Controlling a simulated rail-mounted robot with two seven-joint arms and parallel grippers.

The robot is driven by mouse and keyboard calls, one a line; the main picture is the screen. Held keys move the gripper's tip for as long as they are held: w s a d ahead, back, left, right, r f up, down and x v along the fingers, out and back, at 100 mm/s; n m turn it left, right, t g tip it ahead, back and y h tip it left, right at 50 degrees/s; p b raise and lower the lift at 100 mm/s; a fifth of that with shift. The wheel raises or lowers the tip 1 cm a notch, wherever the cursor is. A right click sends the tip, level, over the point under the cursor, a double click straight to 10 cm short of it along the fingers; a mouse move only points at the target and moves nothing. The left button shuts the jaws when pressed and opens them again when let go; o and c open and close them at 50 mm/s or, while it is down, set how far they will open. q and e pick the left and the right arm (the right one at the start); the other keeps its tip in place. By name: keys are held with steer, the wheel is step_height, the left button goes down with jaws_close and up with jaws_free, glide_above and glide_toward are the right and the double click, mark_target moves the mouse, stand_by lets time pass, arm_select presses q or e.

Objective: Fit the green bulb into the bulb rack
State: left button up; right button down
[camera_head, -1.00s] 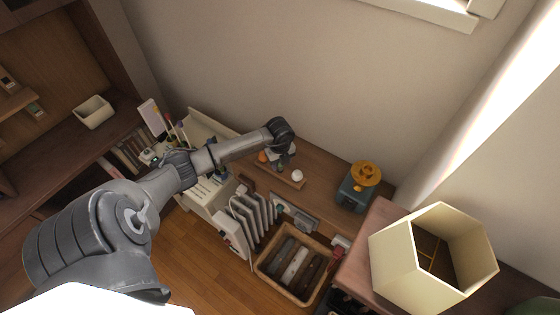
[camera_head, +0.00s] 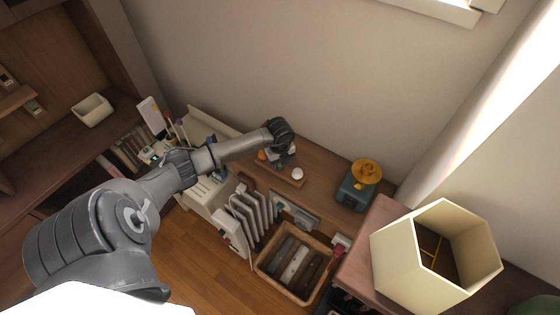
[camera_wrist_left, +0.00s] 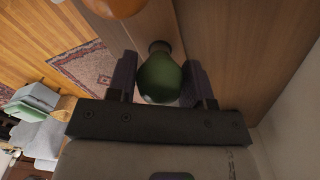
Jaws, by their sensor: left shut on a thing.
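My left gripper (camera_head: 284,150) is over the small wooden bulb rack (camera_head: 286,179) on the desk against the wall. In the left wrist view the gripper (camera_wrist_left: 160,75) is shut on the green bulb (camera_wrist_left: 160,78), with one finger on each side of its round glass. The bulb's dark base points away from the gripper toward the wooden surface of the rack (camera_wrist_left: 150,22). I cannot tell whether the base is seated in a hole. An orange bulb (camera_head: 262,155) and a white bulb (camera_head: 298,174) stand on the rack beside the gripper. My right gripper is not in view.
A teal device with a yellow top (camera_head: 359,187) stands on the desk to the right. A hexagonal cream shade (camera_head: 393,252) is at the lower right. A wicker basket (camera_head: 262,266) and upright grey panels (camera_head: 250,217) are in front of the desk.

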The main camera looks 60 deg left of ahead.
arm_select(q)
steer(key=shift+f+b, duration=0.45)
steer(key=shift+f, duration=0.2)
steer(key=o, duration=1)
steer(key=shift+r, duration=0.2)
steer(key=shift+r+p, duration=2.85)
steer(key=shift+p, duration=0.15)
